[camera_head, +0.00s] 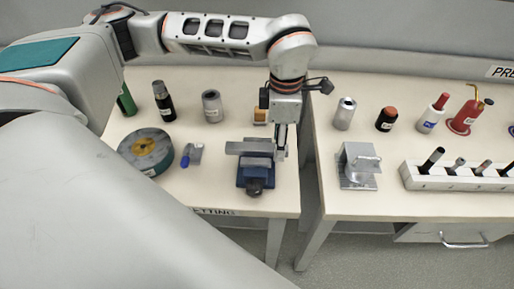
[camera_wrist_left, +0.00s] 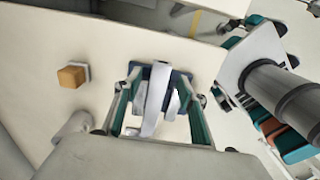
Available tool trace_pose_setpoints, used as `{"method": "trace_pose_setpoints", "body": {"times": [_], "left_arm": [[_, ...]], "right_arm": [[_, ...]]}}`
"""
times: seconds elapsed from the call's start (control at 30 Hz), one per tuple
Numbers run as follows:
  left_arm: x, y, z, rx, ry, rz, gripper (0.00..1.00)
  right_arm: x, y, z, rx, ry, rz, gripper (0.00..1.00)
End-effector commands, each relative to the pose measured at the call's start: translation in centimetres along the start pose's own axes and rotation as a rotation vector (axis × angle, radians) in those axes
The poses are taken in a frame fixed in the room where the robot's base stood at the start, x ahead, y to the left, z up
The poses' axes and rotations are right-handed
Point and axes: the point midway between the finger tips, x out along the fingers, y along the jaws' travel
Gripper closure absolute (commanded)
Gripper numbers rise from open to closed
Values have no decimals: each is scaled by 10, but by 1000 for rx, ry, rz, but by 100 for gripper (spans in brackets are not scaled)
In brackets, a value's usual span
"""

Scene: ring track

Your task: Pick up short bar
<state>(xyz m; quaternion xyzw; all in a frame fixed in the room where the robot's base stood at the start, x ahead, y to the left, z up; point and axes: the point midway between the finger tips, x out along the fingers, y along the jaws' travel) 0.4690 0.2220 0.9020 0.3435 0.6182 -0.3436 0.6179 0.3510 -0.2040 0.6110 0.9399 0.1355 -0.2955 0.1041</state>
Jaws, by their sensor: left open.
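The short bar (camera_head: 243,147) is a grey metal bar lying across the top of a blue vise (camera_head: 254,179) on the left table. In the wrist view the bar (camera_wrist_left: 156,98) runs between the two fingers of my left gripper (camera_wrist_left: 160,112). My left gripper (camera_head: 281,150) is at the bar's right end in the head view, pointing down. It is open, with a gap on each side of the bar. Part of the vise (camera_wrist_left: 180,79) shows behind the bar in the wrist view. I cannot tell how firmly the vise holds the bar. My right gripper is not in view.
A round dark device (camera_head: 146,149) and a small clamp (camera_head: 193,154) stand left of the vise. Bottles (camera_head: 212,106) stand behind, with an orange block (camera_wrist_left: 72,75) near my gripper. Across a gap, the right table holds a metal stand (camera_head: 357,166) and a white rack (camera_head: 455,178).

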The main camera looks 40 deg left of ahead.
Motion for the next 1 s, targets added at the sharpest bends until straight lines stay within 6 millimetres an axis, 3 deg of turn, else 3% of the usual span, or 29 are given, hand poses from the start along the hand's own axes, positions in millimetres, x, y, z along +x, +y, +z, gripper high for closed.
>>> {"method": "trace_pose_setpoints", "body": {"times": [0.1,0.33,0.37,0.5,1.0], "left_arm": [[10,0,0,-1,0,0,60],[11,0,0,-1,0,1,60],[11,0,0,-1,0,1,62],[11,0,0,-1,0,1,99],[3,1,1,0,-2,2,100]], "right_arm": [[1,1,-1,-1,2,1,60],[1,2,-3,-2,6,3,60],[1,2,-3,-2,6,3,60],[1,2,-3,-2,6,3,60],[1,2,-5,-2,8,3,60]]}}
